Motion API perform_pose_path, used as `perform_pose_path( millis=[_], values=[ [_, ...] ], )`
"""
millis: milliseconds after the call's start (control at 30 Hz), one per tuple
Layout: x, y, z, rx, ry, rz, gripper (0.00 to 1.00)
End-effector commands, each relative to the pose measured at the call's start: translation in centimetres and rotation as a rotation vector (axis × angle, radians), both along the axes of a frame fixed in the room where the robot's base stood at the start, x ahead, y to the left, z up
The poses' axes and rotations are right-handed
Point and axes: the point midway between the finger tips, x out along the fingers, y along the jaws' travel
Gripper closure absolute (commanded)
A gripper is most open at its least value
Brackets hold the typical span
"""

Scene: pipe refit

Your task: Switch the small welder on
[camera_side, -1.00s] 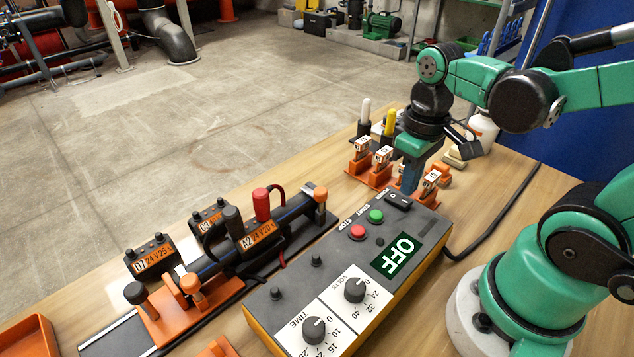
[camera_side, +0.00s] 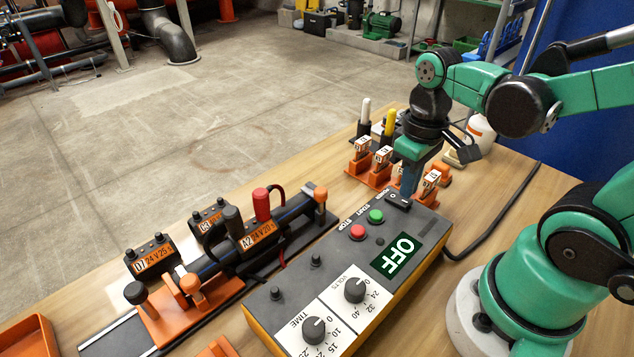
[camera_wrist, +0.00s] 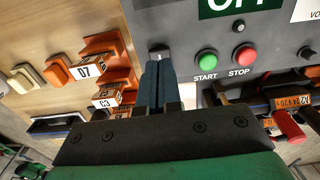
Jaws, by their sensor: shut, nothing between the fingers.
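The small welder (camera_side: 330,290) is a grey-topped box with yellow sides on the bench. Its display (camera_side: 397,255) reads OFF. A black rocker switch (camera_side: 398,201) sits at its far end, beside the green START button (camera_side: 376,216) and red STOP button (camera_side: 358,232). My gripper (camera_side: 404,190) is shut and empty, its fingers pointing down at the switch. I cannot tell whether they touch it. In the wrist view the shut fingertips (camera_wrist: 158,62) lie over the switch and largely hide it; START (camera_wrist: 206,62) and STOP (camera_wrist: 244,55) are to their right.
Orange holders with labelled fittings (camera_side: 381,158) stand just behind the gripper. A clamped pipe with labelled fittings (camera_side: 262,235) lies left of the welder. A black cable (camera_side: 500,220) runs along the right. An orange tray (camera_side: 28,340) is at the front left.

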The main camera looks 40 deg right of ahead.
Motion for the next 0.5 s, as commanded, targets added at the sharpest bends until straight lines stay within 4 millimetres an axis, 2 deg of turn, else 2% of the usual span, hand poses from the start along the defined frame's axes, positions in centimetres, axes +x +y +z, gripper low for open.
perform_pose_path(
  millis=[500],
  values=[
    [0.03,-0.01,-0.80,0.000,0.000,0.000,1.00]
  ],
)
